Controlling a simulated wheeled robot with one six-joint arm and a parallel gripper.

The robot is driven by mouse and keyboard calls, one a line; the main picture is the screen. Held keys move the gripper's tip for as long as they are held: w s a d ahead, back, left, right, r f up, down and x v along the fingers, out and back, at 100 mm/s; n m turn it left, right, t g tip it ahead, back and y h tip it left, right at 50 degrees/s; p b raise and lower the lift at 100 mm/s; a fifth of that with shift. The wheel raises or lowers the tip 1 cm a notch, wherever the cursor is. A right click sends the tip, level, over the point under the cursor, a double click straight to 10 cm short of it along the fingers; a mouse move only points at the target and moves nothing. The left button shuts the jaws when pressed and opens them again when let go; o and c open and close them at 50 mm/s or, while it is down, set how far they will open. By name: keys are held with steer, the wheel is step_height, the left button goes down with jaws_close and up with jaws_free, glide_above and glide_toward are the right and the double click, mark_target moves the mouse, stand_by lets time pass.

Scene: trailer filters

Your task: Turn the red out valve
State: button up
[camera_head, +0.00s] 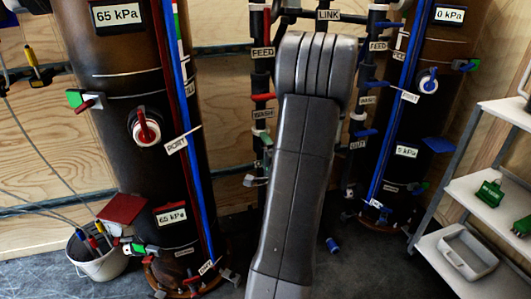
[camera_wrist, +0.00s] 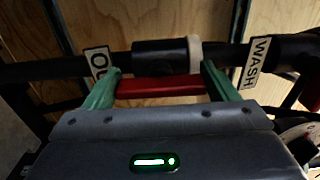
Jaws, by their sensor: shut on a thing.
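In the wrist view, the red valve handle (camera_wrist: 160,87) is a short bar lying along a dark pipe (camera_wrist: 60,68). My gripper (camera_wrist: 161,74) has green fingers, one at each end of the red bar, and is shut on it. A white label beginning "OU" (camera_wrist: 98,62) sits left of the handle, its end hidden by the left finger. A "WASH" label (camera_wrist: 257,61) sits to the right. In the head view, my own arm covers the middle, and my fingers cannot be made out there.
A tall dark tank (camera_head: 105,75) stands left and another (camera_head: 430,105) stands right, with pipes and small valves between them. A white bucket (camera_head: 98,265) with tools is at lower left. A shelf rack (camera_head: 495,185) with a grey tray (camera_head: 467,252) is at right. Wooden panels are behind.

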stand_by(0.3)
steer(key=o, duration=0.9)
steer(key=shift+o, duration=0.2)
steer(key=p+v, duration=0.1)
steer(key=v, duration=1.3)
steer(key=shift+p, duration=0.35)
steer(key=shift+w+a, duration=0.1)
steer(key=shift+w, duration=0.1)
steer(key=b+x, duration=0.1)
steer(key=x, duration=1.2)
steer(key=shift+w+b, duration=0.3)
steer(key=shift+b, duration=0.05)
